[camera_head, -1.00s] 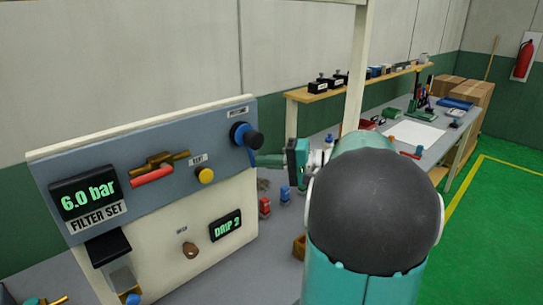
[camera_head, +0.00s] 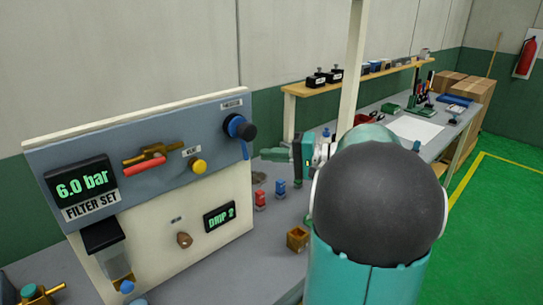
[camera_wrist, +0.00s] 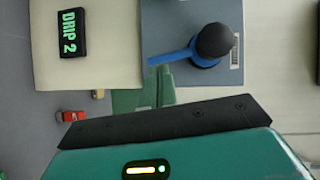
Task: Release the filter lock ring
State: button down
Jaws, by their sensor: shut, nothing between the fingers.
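The panel's upper right carries a blue round fitting with a black knob (camera_head: 248,131) and a blue lever (camera_head: 245,151) hanging down. The knob (camera_wrist: 214,40) and lever (camera_wrist: 172,56) also show in the wrist view. I cannot tell whether this is the lock ring; its label is too small to read. A clear filter bowl (camera_head: 117,264) hangs below a black housing at the panel's lower left. My gripper (camera_head: 264,154) is shut and empty, just right of the lever. In the wrist view its green fingers (camera_wrist: 158,78) lie close to the lever's end; contact is unclear.
The panel has a display reading 6.0 bar (camera_head: 80,186), a red-handled valve (camera_head: 146,166), a yellow button (camera_head: 198,166) and a DRIP 2 display (camera_head: 220,217). Red (camera_head: 260,198) and blue (camera_head: 280,188) small parts and a brown box (camera_head: 297,239) stand on the bench. A post (camera_head: 352,70) rises behind my arm.

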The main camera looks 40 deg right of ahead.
jog(key=v, duration=1)
jog(key=shift+s+d, duration=0.2)
jog(key=shift+s, duration=0.05)
jog(key=shift+r, duration=0.1)
jog(key=shift+s, duration=0.1)
